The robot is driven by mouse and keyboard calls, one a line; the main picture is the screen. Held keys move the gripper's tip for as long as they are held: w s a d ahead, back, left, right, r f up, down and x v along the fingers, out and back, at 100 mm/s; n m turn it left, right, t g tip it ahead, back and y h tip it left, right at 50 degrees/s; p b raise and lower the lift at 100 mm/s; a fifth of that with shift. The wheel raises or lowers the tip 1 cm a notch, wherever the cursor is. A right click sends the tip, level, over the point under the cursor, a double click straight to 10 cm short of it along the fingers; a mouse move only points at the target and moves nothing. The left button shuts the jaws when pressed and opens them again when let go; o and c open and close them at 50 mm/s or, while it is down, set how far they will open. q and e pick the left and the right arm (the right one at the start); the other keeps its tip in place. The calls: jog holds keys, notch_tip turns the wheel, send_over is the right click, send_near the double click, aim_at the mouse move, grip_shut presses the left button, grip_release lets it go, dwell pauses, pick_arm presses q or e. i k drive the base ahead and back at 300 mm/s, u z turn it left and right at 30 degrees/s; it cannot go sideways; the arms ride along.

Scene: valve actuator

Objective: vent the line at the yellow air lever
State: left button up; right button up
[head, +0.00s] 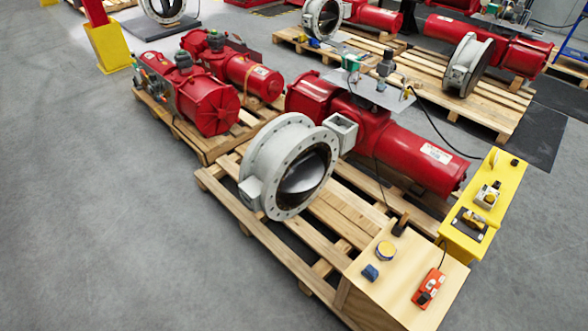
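A yellow stand (448,242) is at the right, beside the end of the red actuator. On its top lies a dark plate with a small yellow lever (484,220) on it, reaching toward the right. Just behind it on the same stand is a pale fitting (487,196) with a dark part on top. The lever is small here, and I cannot tell its exact setting. The large red actuator (415,155) with a grey flanged butterfly valve (262,160) lies on a wooden pallet to the left. Neither of my grippers is in view.
A light wooden box (395,290) stands in front, bearing an orange-red device (428,288), a round yellow-topped piece (386,250), a blue piece (370,272) and a black piece (401,223). Pallets with more red actuators (207,100) stand behind. The grey floor (90,220) at left is clear.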

aim_at(488, 222)
jog(key=z, duration=1.05)
jog(key=k, duration=1.25)
jog(key=i, duration=0.35)
jog(key=z, duration=0.7)
jog(key=i, duration=1.25)
jog(key=u, duration=0.6)
